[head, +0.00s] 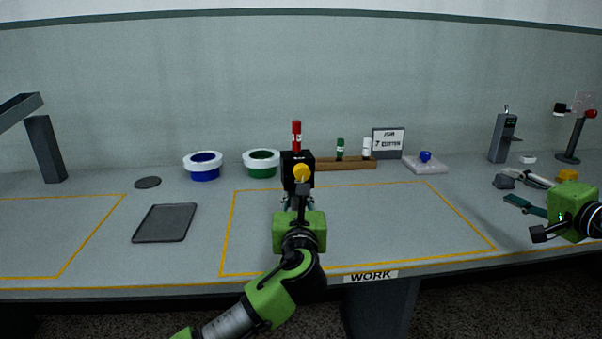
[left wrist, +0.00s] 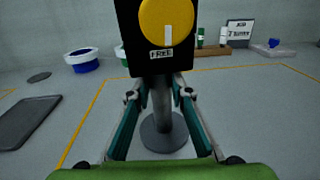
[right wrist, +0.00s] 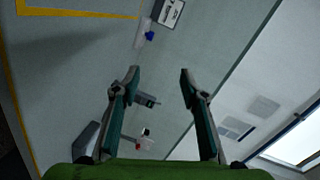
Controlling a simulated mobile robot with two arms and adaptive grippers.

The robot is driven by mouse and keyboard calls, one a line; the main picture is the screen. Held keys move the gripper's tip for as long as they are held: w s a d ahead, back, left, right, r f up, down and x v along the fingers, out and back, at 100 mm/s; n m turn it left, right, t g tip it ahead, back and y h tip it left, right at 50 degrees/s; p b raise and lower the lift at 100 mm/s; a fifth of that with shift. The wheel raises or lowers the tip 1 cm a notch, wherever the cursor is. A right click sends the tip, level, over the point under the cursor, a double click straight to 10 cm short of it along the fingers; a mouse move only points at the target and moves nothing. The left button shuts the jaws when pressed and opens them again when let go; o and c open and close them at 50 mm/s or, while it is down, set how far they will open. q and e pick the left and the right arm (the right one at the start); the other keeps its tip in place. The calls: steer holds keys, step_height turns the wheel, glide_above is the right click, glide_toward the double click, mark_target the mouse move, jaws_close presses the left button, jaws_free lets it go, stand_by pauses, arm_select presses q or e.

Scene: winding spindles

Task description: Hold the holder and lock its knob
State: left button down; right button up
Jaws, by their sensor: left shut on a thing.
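The holder (head: 292,158) is a black block on a grey post with a round base, upright inside the yellow outline. Its yellow knob (head: 301,174) faces me. In the left wrist view the knob (left wrist: 165,22) has a white mark pointing down, just above a label reading FREE. A red spindle (head: 296,133) stands upright in the holder's top. My left gripper (left wrist: 158,95) is shut on the post (left wrist: 160,110) below the block. My right gripper (right wrist: 159,75) is open and empty, apart from the holder, at the right of the head view.
Behind stand blue (head: 204,174) and green (head: 262,170) pots, and a wooden rack (head: 345,164) with green and white spindles. A dark tray (head: 165,222) lies at left. Tools lie at right. The outlined table area right of the holder is clear.

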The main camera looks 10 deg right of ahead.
steer(key=w+r+m+t+h, duration=0.2)
steer(key=w+r+m+t, duration=0.1)
steer(key=r+m, duration=0.45)
steer(key=w+r+m+t+h, duration=0.2)
steer(key=w+r+m+h, duration=0.1)
steer(key=r+m, duration=0.45)
steer(key=w+f+m+g+h, duration=0.1)
steer(key=w+f+m+g, duration=0.45)
steer(key=f+m, duration=0.65)
steer(key=m+g+y, duration=0.1)
steer(key=g+y, duration=0.5)
steer(key=y, duration=0.9)
glide_toward(310, 173)
steer(key=w+d+f, duration=0.9)
steer(key=w+d, duration=0.2)
steer(key=d, duration=0.1)
steer(key=s+a+r+n+g+y, duration=0.3)
steer(key=s+a+r+g+y, duration=0.3)
steer(key=a, duration=0.4)
steer(key=shift+t, duration=0.75)
steer(key=x, duration=0.7)
steer(key=s+x, duration=0.1)
steer(key=x, duration=0.2)
steer(key=shift+a+r, duration=0.25)
steer(key=shift+a, duration=0.25)
